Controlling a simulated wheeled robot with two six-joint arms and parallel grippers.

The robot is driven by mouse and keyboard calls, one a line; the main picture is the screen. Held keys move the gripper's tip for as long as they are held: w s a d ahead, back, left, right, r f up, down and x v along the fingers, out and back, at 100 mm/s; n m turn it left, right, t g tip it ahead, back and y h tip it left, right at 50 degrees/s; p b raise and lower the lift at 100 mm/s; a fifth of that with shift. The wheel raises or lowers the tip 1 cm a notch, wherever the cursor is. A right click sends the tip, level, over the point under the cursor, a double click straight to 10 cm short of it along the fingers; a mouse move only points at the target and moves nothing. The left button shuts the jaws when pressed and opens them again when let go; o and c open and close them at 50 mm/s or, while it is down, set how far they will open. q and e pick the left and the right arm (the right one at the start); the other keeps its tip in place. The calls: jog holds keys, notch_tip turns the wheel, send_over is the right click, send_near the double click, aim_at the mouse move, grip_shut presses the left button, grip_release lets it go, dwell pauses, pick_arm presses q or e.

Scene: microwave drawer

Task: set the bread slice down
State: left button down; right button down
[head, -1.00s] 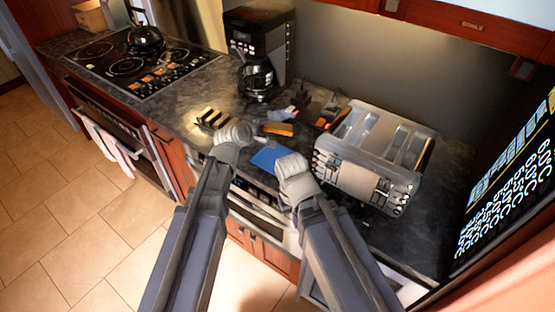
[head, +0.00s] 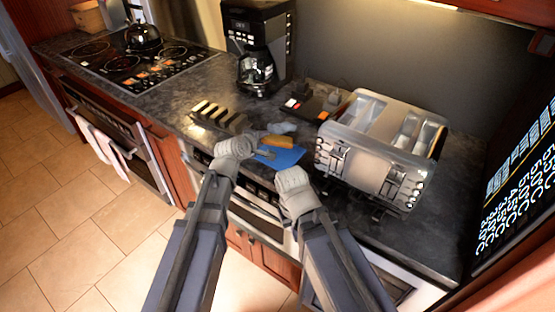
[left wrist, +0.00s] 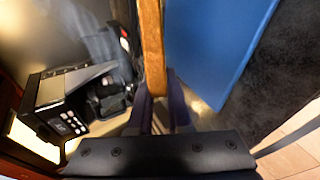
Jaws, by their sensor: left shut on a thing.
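The bread slice (head: 278,141) is orange-brown and lies over the far part of a blue board (head: 290,159) on the counter. My left gripper (head: 265,153) is shut on the slice. In the left wrist view the slice (left wrist: 152,45) shows edge-on between the fingers (left wrist: 158,112), with the blue board (left wrist: 208,45) close beside it. I cannot tell whether the slice touches the board. My right gripper (head: 292,178) is at the near edge of the board; its fingers are hidden, and nothing shows in it.
A silver toaster (head: 375,160) stands right of the board. A dark slotted rack (head: 218,116) is to the left. A coffee maker (head: 258,50) and small items with red parts (head: 310,100) are behind. The counter between rack and stove (head: 140,65) is partly clear.

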pick_arm(q)
jog(key=shift+f, duration=0.35)
jog(key=shift+r, duration=0.1)
jog(key=c, duration=1)
grip_release()
jog(key=shift+s, duration=0.1)
jog(key=shift+p+v, duration=1.9)
jog(key=shift+v, duration=2.05)
